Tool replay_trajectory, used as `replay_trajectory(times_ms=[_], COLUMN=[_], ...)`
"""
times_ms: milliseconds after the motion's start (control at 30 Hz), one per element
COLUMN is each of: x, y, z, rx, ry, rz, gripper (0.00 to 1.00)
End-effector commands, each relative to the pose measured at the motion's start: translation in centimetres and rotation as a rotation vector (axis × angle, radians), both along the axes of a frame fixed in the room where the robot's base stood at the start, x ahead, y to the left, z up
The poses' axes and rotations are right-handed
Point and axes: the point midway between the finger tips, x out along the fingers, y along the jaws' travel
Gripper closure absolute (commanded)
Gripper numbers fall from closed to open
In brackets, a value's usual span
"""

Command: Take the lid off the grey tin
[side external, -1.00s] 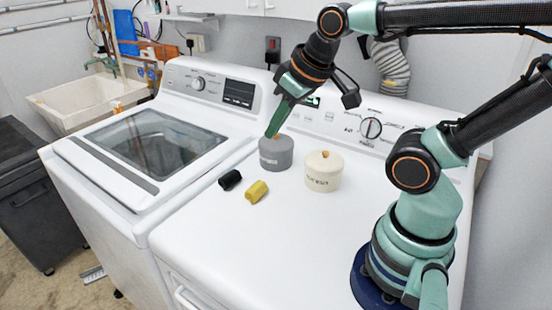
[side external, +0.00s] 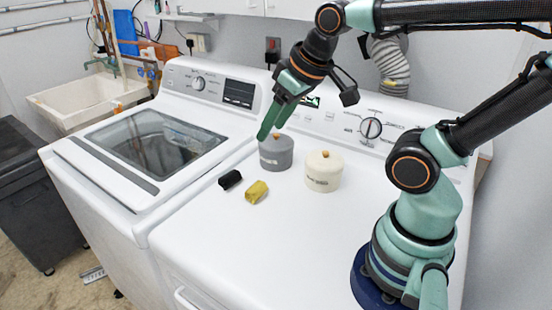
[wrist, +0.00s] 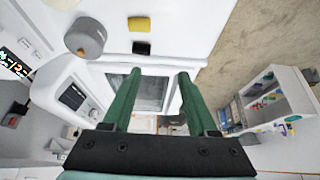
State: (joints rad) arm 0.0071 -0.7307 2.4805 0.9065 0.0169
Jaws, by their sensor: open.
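The grey tin (side external: 276,158) stands upright on the white machine top, its grey lid (side external: 284,141) on it with a small orange knob (side external: 274,136). The tin also shows in the wrist view (wrist: 90,36), left of my fingers. My gripper (side external: 270,131) is open and empty, its fingertips close by the lid's knob in the side view. In the wrist view, nothing is between the spread fingers (wrist: 159,72), and the tin lies outside them. I cannot tell whether a finger touches the lid.
A cream tin (side external: 323,174) with an orange knob stands to the right of the grey one. A black piece (side external: 230,179) and a yellow piece (side external: 256,192) lie in front. The control panel (side external: 340,122) rises behind. The front of the machine top is clear.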

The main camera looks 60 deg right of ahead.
Motion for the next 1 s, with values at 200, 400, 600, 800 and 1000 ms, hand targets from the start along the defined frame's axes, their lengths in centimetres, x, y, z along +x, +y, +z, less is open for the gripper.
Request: replay_trajectory(times_ms=[200,400,600,800,1000], x=[2.9,6.9,10.5,13.3,14.6], y=[-2.5,-6.4,-11.1,-16.5,-20.8], z=[1.5,2.4,1.7,-0.5,-3.1], rx=[0.074,0.165,0.246,0.315,0.36], ry=[0.077,0.167,0.246,0.315,0.365], rz=[-0.226,-0.533,-0.845,-1.158,-1.406], gripper=[0.41,0.41,0.41,0.41,0.41])
